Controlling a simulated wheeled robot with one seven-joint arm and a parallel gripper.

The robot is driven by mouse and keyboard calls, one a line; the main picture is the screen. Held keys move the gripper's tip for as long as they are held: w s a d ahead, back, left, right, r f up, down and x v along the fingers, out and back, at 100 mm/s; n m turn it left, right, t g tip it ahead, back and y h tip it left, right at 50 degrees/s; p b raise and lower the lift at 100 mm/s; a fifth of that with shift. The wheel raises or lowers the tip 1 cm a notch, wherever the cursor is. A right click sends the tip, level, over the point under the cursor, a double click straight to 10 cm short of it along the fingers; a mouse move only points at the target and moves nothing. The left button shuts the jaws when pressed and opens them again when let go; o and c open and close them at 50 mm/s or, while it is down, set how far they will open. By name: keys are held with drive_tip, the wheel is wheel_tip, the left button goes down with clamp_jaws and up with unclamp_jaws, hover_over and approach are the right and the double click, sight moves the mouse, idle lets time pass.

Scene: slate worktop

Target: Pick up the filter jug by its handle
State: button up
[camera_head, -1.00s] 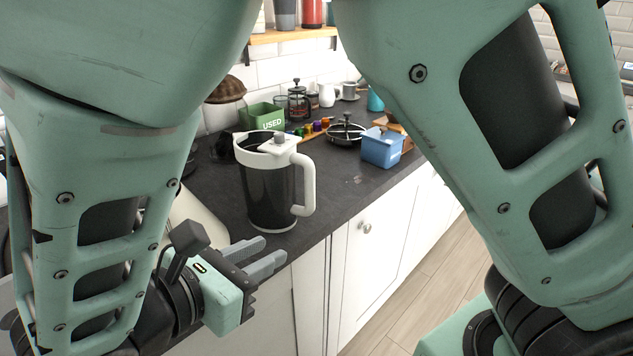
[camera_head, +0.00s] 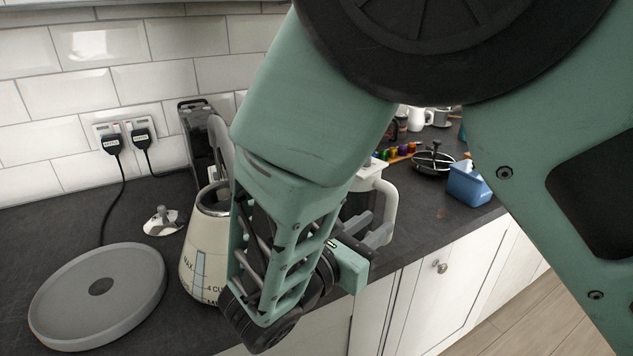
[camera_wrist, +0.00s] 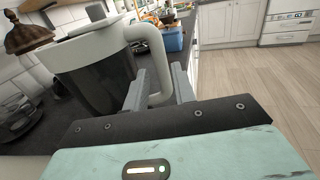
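The filter jug (camera_wrist: 92,72) has a dark see-through body, a white lid and a white loop handle (camera_wrist: 158,45). It stands upright near the worktop's front edge. In the head view the jug (camera_head: 358,203) is partly hidden behind my arm, with its handle (camera_head: 389,207) on the right side. My gripper (camera_wrist: 159,72) is open, with its two grey fingers apart and the lower part of the handle showing between them. Whether either finger touches the handle cannot be told. My gripper also shows in the head view (camera_head: 377,222), at the jug's lower front.
A cream kettle (camera_head: 200,255) stands left of my forearm, with its round grey base (camera_head: 97,298) and a lid (camera_head: 163,222) on the worktop (camera_head: 60,225). A blue container (camera_head: 468,186) and a dark round-framed item (camera_head: 432,160) lie beyond the jug. Floor is open to the right.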

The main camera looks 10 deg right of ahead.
sight(387, 214)
drive_tip(key=shift+r+p+x, duration=0.15)
drive_tip(key=shift+p+x, duration=0.15)
drive_tip(key=shift+x, duration=1.05)
drive_tip(key=shift+r+p+x, duration=0.15)
drive_tip(key=shift+p+x, duration=0.1)
drive_tip(key=shift+x, duration=1.15)
drive_tip(key=shift+c, duration=0.4)
clamp_jaws()
drive_tip(key=shift+r, duration=0.1)
